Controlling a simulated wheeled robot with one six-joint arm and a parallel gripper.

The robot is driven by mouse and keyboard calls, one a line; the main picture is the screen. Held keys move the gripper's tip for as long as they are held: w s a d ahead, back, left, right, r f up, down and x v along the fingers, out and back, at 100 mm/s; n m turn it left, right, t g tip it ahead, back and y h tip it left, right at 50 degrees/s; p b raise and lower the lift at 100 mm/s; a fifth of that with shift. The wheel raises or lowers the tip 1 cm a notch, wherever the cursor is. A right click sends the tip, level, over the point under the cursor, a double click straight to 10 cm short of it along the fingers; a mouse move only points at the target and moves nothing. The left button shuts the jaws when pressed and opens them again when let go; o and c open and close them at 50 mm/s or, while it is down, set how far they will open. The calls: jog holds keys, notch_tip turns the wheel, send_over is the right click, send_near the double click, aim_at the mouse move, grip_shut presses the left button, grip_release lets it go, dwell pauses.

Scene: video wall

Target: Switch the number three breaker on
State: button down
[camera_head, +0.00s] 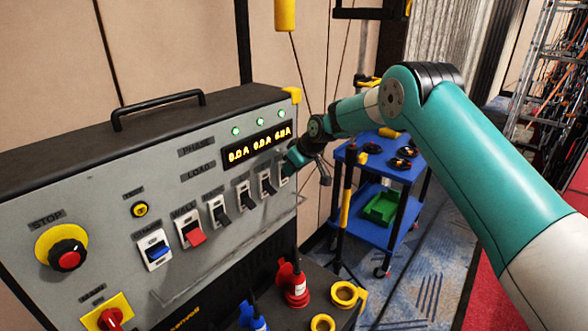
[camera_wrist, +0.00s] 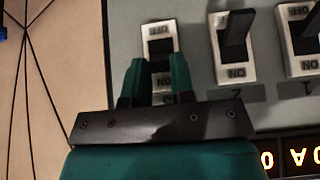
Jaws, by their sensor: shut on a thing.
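The number three breaker (camera_wrist: 160,33) is the last in the row in the wrist view, which is upside down. It has a white plate with a small black lever. The two green fingers of my gripper (camera_wrist: 157,68) are closed in around the lever. They hide the lower part of its plate and most of its number. I cannot tell for certain which way the lever is tipped. In the head view, my gripper (camera_head: 296,158) is against the right end of the breaker row and mostly covers this breaker (camera_head: 285,172).
Number two (camera_wrist: 235,45) and number one (camera_wrist: 300,40) breakers stand beside it. The amber display (camera_head: 260,144) sits above the row, its last reading nonzero. A red switch (camera_head: 194,234), blue switch (camera_head: 155,250) and red stop button (camera_head: 67,256) are further left. A blue cart (camera_head: 385,165) stands behind.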

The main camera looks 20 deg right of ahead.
dwell(0.5)
jog(key=c, duration=1)
grip_release()
jog(key=shift+o, duration=0.2)
jog(key=b+v, duration=0.5)
jog(key=v, duration=1.2)
jog(key=shift+r+b, duration=0.3)
jog(key=shift+w, duration=0.1)
jog(key=s+a+r+g, duration=0.1)
jog(key=s+a, duration=0.3)
jog(key=s, duration=0.4)
jog(key=s+a+g, duration=0.2)
jog(key=s+a, duration=0.2)
jog(key=s, duration=0.5)
jog(key=s+a+f+g, duration=0.1)
jog(key=s+f, duration=0.1)
jog(key=s, duration=1)
jog(key=s+a+f+g, duration=0.1)
jog(key=s+f, duration=0.1)
jog(key=s, duration=1.1)
jog(key=shift+f+g, duration=0.3)
jog(key=shift+f, duration=0.05)
